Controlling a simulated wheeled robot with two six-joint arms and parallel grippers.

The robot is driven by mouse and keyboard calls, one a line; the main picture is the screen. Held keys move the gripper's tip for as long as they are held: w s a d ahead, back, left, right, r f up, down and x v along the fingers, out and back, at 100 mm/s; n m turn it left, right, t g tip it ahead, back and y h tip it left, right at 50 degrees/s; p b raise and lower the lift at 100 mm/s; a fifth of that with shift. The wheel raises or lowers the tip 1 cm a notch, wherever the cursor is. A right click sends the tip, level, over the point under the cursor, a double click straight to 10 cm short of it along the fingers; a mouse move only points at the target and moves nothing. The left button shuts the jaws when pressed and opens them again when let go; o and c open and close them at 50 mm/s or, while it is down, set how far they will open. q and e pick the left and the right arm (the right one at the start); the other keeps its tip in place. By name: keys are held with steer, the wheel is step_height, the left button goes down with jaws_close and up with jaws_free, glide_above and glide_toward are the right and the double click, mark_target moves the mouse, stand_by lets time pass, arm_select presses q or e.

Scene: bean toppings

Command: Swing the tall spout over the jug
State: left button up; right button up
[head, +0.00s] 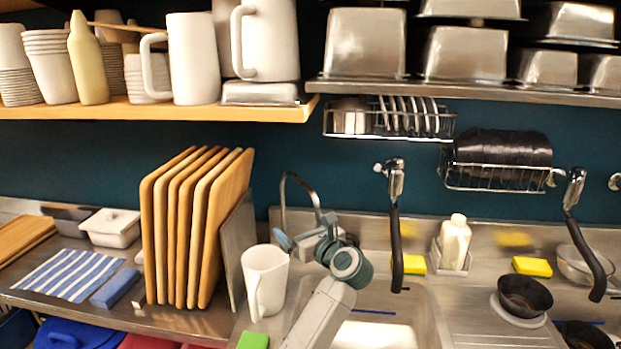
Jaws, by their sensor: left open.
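The tall spout (284,196) is a thin grey gooseneck at the back left of the sink. It arches up and bends down to the right, its lower end close to my left gripper. The white jug (264,279) stands upright on the counter at the sink's left, in front of the spout and left of my arm. My left gripper (304,229) is open, just right of the jug and at the spout. I cannot tell whether it touches the spout. The spout's base is hidden. My right gripper is out of view.
Upright wooden boards (195,225) stand left of the jug. Two black hose taps (396,240) hang over the sink area (420,318). A white bottle (455,242), yellow sponges (531,266) and a dark bowl (524,296) lie right. A green sponge (253,341) is in front.

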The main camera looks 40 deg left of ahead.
arm_select(q)
steer(key=s+a+p, duration=0.1)
steer(key=s+a, duration=0.5)
steer(key=s, duration=0.3)
steer(key=shift+a, duration=0.2)
stand_by(0.9)
steer(key=s+v, duration=0.1)
steer(key=v, duration=0.6)
steer(key=shift+s, duration=0.45)
stand_by(0.6)
stand_by(0.4)
